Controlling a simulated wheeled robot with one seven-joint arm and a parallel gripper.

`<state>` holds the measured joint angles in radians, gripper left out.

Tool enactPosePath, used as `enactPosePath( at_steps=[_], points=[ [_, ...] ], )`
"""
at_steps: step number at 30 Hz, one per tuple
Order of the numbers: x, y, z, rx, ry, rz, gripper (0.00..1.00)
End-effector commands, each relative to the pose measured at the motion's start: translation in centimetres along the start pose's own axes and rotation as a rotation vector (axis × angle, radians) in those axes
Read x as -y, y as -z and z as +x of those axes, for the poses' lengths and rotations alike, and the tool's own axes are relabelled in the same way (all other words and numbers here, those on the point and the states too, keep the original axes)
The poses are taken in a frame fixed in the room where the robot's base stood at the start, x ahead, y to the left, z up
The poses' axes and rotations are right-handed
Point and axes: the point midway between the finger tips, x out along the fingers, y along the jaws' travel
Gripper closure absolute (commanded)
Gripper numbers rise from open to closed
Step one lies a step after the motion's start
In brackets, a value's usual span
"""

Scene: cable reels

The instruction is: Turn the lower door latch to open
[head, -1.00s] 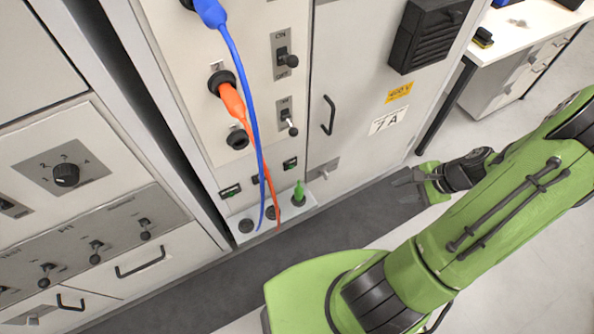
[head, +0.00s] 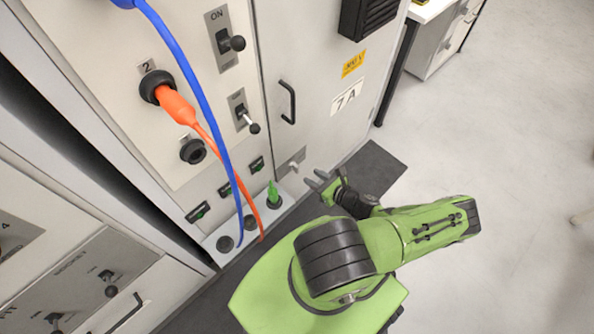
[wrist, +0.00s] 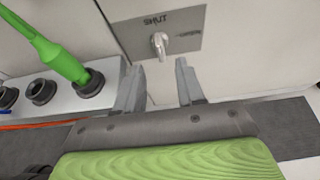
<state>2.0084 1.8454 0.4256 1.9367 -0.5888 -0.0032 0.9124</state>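The lower door latch (head: 292,166) is a small light-metal knob on a grey plate, low on the cabinet door. In the wrist view the latch (wrist: 159,44) points roughly downward, with "SHUT" printed above it and "OPEN" to its right. My gripper (head: 318,181) is low in front of the door, a little right of the latch in the head view. In the wrist view my gripper (wrist: 160,82) is open and empty. Its two fingers are apart, and the latch lies ahead between their lines, not touched by them.
A green plug (wrist: 62,55) stands in a socket strip (wrist: 108,72) left of my gripper. Orange (head: 185,108) and blue (head: 195,75) cables hang down the panel to its left. A black door handle (head: 289,102) is above the latch. Open floor lies to the right.

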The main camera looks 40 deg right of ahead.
Motion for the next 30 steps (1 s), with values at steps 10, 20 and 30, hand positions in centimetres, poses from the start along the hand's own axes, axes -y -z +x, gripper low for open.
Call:
enactPosePath(
  at_steps=[10,20,30],
  points=[
    [-0.1,0.2,7.5,-0.001,-0.003,-0.002,0.62],
    [-0.1,0.1,8.3,-0.002,-0.002,-0.001,0.62],
    [-0.1,0.1,8.3,-0.002,-0.002,-0.001,1.0]
  ],
)
